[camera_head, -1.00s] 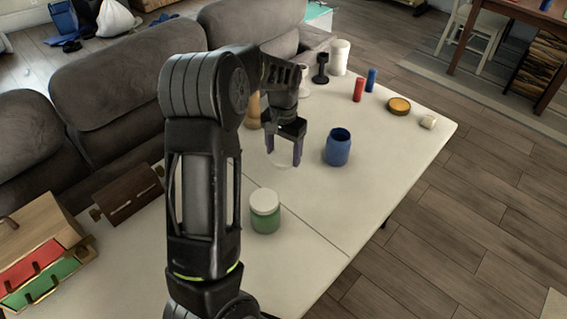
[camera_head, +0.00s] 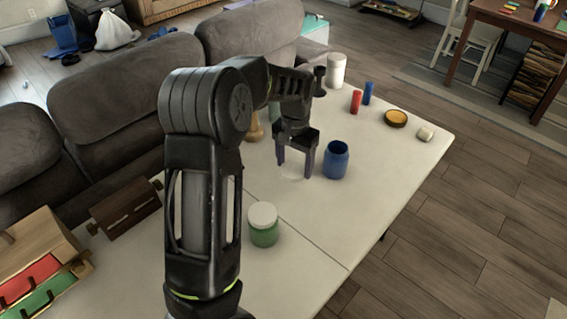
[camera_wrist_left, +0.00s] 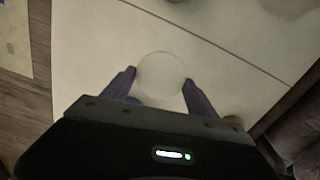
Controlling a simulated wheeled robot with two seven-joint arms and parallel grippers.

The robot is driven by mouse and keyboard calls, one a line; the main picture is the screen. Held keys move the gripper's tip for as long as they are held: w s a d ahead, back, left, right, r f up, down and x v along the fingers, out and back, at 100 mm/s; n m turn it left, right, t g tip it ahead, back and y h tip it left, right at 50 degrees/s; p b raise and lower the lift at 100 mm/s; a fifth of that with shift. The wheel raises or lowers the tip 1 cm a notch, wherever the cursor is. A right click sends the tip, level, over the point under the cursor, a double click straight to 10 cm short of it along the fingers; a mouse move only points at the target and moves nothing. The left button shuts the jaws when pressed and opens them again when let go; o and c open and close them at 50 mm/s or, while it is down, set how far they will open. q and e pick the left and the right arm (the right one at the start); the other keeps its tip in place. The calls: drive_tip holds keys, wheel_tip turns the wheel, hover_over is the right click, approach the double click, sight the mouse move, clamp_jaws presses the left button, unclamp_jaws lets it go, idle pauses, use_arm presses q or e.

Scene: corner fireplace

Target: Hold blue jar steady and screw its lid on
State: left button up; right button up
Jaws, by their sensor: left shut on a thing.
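The blue jar (camera_head: 335,163) stands upright on the white table in the head view, its top open. My left gripper (camera_head: 295,172) points down just left of the jar, a small gap apart from it. Its purple fingers are shut on a pale round lid (camera_head: 291,173), which blends with the tabletop. In the left wrist view the lid (camera_wrist_left: 161,76) shows as a disc between the fingertips of my left gripper (camera_wrist_left: 160,85). A bit of blue shows behind one finger there. My right gripper is not in view.
A green jar with a white lid (camera_head: 263,226) stands nearer on the white table (camera_head: 330,225). Red (camera_head: 355,101) and blue (camera_head: 368,93) cylinders, a yellow-rimmed dish (camera_head: 396,118) and a small pale cylinder (camera_head: 425,133) stand farther right. A grey sofa (camera_head: 115,100) borders the left.

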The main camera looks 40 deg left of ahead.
use_arm(q)
drive_tip(key=d+r, duration=0.3)
drive_tip(key=d, duration=0.6)
drive_tip(key=w+d+r+m, duration=0.1)
drive_tip(key=d+r, duration=0.3)
drive_tip(key=d, duration=0.5)
drive_tip(key=shift+w+d+r, duration=0.15)
drive_tip(key=shift+w+d, duration=0.15)
drive_tip(key=shift+d, duration=0.1)
